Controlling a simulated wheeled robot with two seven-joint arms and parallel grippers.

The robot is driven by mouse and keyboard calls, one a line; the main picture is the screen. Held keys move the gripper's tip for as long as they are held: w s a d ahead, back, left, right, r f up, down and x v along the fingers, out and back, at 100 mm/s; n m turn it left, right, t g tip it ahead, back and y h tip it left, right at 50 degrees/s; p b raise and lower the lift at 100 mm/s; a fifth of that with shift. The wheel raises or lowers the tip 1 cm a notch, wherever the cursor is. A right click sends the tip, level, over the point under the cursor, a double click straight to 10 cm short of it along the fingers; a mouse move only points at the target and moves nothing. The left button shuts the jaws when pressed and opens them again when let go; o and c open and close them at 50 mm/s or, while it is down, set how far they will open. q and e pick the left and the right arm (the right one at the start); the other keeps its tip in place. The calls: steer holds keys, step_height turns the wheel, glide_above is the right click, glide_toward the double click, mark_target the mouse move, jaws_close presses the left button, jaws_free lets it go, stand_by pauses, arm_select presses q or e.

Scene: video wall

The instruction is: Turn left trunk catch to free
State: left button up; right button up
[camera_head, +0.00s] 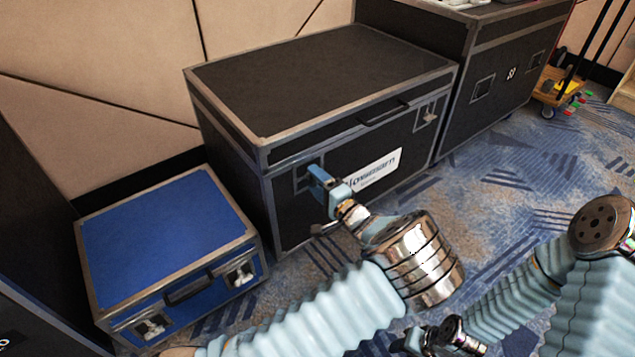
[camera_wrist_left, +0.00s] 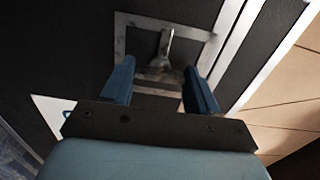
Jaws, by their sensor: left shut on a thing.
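The black trunk (camera_head: 330,75) with metal edging stands against the wall, its lid closed. Its left catch is a metal wing piece (camera_wrist_left: 166,45) in a recessed metal plate (camera_wrist_left: 128,28) in the left wrist view. In the head view my gripper mostly hides this catch. My left gripper (camera_head: 318,180) is at the upper left of the trunk's front, its blue fingers on either side of the catch and shut on it. The wing points roughly up in the left wrist view. The right catch (camera_head: 428,115) is clear of both arms. No right fingers show.
A blue case (camera_head: 165,235) stands left of the trunk, close to my left arm. A white label (camera_head: 375,170) and a handle (camera_head: 384,112) are on the trunk's front. Another black trunk (camera_head: 505,75) and a yellow trolley (camera_head: 560,88) stand to the right. Patterned carpet lies in front.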

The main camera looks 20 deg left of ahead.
arm_select(q)
steer(key=o, duration=1.1)
steer(key=shift+c, duration=0.2)
steer(key=shift+s+d, duration=0.1)
steer(key=v, duration=1.3)
steer(key=shift+s+d, duration=0.2)
steer(key=shift+f, duration=0.1)
